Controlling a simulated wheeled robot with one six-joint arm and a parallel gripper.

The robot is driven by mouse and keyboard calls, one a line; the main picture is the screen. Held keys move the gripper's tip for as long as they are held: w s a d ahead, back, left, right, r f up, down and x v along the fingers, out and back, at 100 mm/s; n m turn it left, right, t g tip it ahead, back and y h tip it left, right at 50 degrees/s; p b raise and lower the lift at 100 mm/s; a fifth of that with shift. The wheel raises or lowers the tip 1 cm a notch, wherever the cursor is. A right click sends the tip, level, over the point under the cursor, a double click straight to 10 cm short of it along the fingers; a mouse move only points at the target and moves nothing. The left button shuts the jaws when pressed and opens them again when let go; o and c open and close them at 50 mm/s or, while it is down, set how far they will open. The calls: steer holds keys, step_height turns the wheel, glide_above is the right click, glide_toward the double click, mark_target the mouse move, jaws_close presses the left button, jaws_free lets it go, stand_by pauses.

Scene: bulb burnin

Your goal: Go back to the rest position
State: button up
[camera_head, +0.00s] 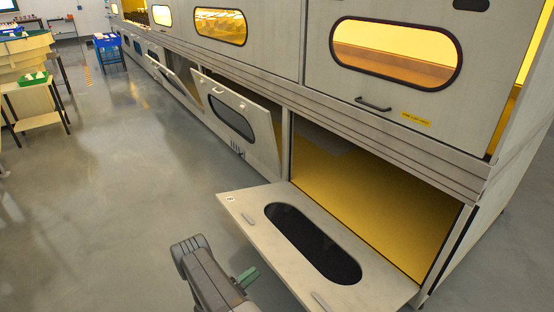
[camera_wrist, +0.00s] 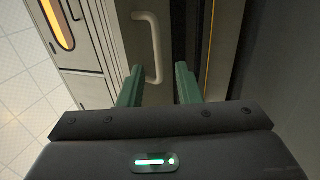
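My gripper (camera_head: 248,277) shows low in the head view, just left of the lowered door (camera_head: 250,205) of the nearest lower compartment. One green fingertip shows there, apart from the door in the picture. In the wrist view my gripper (camera_wrist: 160,72) has its two green fingers spread with nothing held between them. A pale curved handle (camera_wrist: 156,45) on a door panel appears beyond the fingertips; I cannot tell how far away it is.
The open compartment (camera_head: 370,195) has an empty-looking yellow interior. Another lower door (camera_head: 262,130) hangs partly open further along. The upper door (camera_head: 340,90) is shut. A side table (camera_head: 38,100) with a green bin stands far left. The grey floor (camera_head: 110,220) at left is clear.

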steer(key=b+x, duration=0.1)
steer(key=x, duration=0.6)
steer(key=shift+w+d+r, duration=0.1)
